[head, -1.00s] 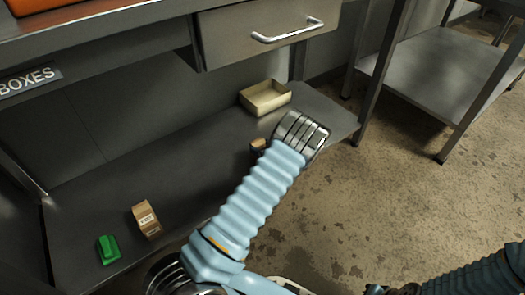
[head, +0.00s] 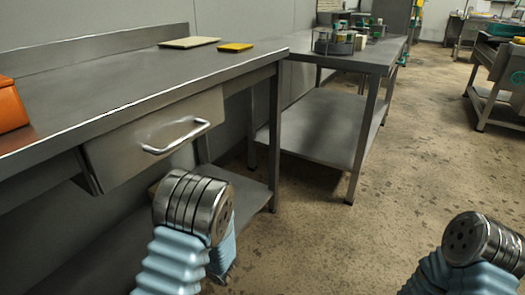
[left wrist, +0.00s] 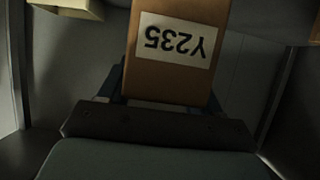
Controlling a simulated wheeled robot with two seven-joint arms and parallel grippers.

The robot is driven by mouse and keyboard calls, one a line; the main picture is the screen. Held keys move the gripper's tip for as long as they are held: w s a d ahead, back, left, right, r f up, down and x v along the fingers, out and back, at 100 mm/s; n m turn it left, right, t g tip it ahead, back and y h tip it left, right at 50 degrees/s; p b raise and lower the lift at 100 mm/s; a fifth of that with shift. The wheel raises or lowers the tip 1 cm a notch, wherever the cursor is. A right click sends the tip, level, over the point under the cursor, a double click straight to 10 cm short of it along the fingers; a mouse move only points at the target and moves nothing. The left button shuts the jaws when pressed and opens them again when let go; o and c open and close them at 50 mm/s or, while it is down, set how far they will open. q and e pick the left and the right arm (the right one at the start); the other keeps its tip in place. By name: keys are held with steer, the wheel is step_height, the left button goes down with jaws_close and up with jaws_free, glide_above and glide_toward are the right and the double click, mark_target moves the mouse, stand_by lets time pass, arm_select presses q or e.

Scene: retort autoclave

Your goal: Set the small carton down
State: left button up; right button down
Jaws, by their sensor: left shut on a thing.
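The small carton (left wrist: 172,75) is brown with a white label reading Y235, upside down in the left wrist view. My left gripper (left wrist: 165,97) is shut on it, with dark fingers on either side. In the head view my left wrist hides the gripper and the carton, over the lower shelf. I cannot tell whether the carton touches the shelf. My right arm shows at the lower right of the head view, but its gripper does not.
A steel bench (head: 150,75) with a drawer (head: 155,135) overhangs the lower shelf (head: 250,190). A cream tray (left wrist: 70,8) shows at the upper left of the left wrist view. A second table (head: 350,60) stands behind. Open floor (head: 340,235) lies to the right.

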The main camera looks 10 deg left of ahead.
arm_select(q)
steer(key=w+d+r+m+t+h+p, duration=0.4)
steer(key=d+r+m+t+h+p, duration=0.3)
steer(key=d+r+m+h, duration=0.3)
steer(key=d+m+h, duration=0.1)
steer(key=d+m, duration=0.2)
steer(key=shift+r+t+h+p, duration=0.2)
steer(key=shift+t+h+p, duration=0.1)
